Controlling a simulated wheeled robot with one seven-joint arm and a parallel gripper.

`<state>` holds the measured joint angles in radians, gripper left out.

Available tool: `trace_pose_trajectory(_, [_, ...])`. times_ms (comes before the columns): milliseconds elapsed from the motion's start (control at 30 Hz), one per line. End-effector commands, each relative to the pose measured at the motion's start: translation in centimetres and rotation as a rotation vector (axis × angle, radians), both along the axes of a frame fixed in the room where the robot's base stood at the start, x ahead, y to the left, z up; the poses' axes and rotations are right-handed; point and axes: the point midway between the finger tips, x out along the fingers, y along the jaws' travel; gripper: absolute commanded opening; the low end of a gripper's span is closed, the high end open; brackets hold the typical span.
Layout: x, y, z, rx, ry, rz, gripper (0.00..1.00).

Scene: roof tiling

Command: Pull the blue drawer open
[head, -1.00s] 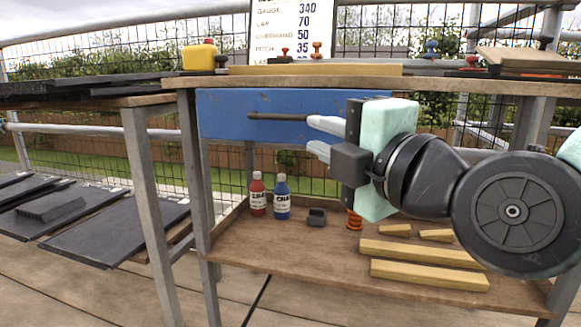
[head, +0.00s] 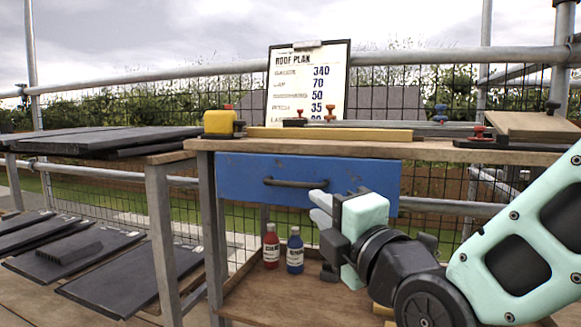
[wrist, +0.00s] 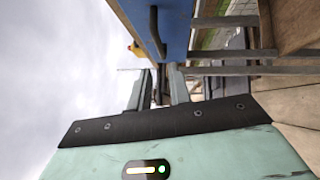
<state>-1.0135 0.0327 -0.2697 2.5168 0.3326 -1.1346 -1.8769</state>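The blue drawer (head: 235,180) sits under the bench top and looks shut. Its dark bar handle (head: 290,183) runs across the middle of its front. In the wrist view the drawer front (wrist: 177,22) and handle (wrist: 154,32) show at the top. My gripper (head: 317,207) is just below the handle's right end in the head view, in front of the drawer. Its two pale fingers stand apart with nothing between them. In the wrist view the handle lies above my fingertips (wrist: 158,84), not between them.
The bench top (head: 230,145) carries a yellow box (head: 218,122), a long wooden batten (head: 330,133) and a sign board (head: 308,80). A red bottle (head: 271,247) and a blue bottle (head: 295,252) stand on the lower shelf. Dark tiles (head: 95,140) lie at left.

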Motion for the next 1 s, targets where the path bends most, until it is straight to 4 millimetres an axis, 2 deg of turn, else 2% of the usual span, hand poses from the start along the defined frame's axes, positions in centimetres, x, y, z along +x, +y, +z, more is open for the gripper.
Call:
trace_pose_trajectory(33, [0.3, 0.1, 0.7, -0.005, 0.002, -0.003, 0.2])
trace_pose_trajectory(667, [2.1, 1.0, 0.8, -0.005, 0.003, 0.003, 0.2])
trace_pose_trajectory(733, [3.2, 1.5, 0.3, 0.002, -0.002, 0.002, 0.2])
trace_pose_trajectory(1000, [7.8, 3.7, 0.9, 0.001, -0.001, 0.003, 0.2])
